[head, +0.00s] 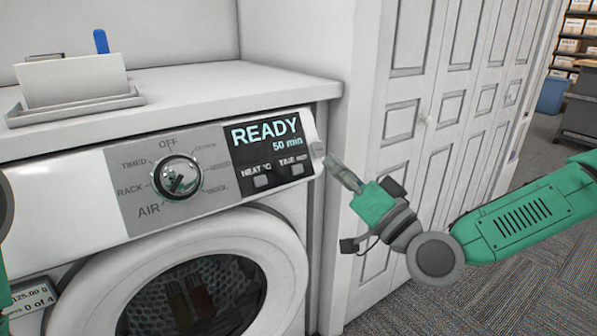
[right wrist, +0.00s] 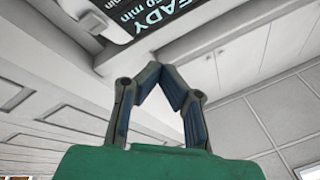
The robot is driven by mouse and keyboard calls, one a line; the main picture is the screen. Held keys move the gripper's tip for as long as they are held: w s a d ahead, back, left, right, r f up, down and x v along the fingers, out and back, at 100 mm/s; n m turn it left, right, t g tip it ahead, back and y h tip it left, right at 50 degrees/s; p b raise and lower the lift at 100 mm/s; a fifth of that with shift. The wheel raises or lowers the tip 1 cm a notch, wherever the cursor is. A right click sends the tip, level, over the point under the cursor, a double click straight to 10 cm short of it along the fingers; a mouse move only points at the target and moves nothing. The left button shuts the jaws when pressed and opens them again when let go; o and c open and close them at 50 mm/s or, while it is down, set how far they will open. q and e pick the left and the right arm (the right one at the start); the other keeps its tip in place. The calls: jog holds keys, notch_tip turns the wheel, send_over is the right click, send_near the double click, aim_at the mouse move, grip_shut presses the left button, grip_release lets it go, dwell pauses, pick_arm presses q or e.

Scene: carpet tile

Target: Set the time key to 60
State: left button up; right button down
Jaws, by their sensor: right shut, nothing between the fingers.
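The time key (head: 298,170) is a small grey button under the label "TIME MIN" on the washer's dark display panel (head: 262,134). The display reads "READY" and "50 min". The "HEAT °C" key (head: 261,181) sits to its left. My right gripper (head: 331,160) is just right of the panel's right end, a short way from the time key, and does not cover it. In the right wrist view my right gripper (right wrist: 158,72) is shut and empty, with the display (right wrist: 150,22) beyond its fingertips. My left gripper is out of view; only bits of my left arm show at the left edge.
A round dial (head: 177,178) with "OFF", "TIMED", "RACK" and "AIR" marks is left of the display. The round door (head: 200,260) is below. A tray (head: 75,104) stands on the white top. White panelled doors (head: 410,120) stand to the right, behind my right arm.

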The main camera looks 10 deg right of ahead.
jog(key=b, duration=0.4)
send_near(291, 152)
jog(key=w+a+r, duration=0.1)
jog(key=w+r, duration=0.1)
jog(key=shift+w+a+f, duration=0.2)
jog(key=shift+w+a, duration=0.1)
jog(key=shift+w, duration=0.45)
jog(key=shift+w, duration=0.1)
dwell(0.6)
jog(key=shift+w+a+f, duration=0.1)
jog(key=shift+w+a, duration=0.05)
jog(key=shift+w, duration=0.05)
jog(key=shift+w+a+f+b, duration=0.1)
jog(key=shift+w+f+b, duration=0.1)
jog(key=shift+w+b, duration=0.15)
dwell(0.6)
jog(key=shift+s, duration=0.1)
jog(key=shift+s+d+r+p, duration=0.25)
jog(key=shift+s+r+p, duration=0.15)
jog(key=shift+s, duration=0.2)
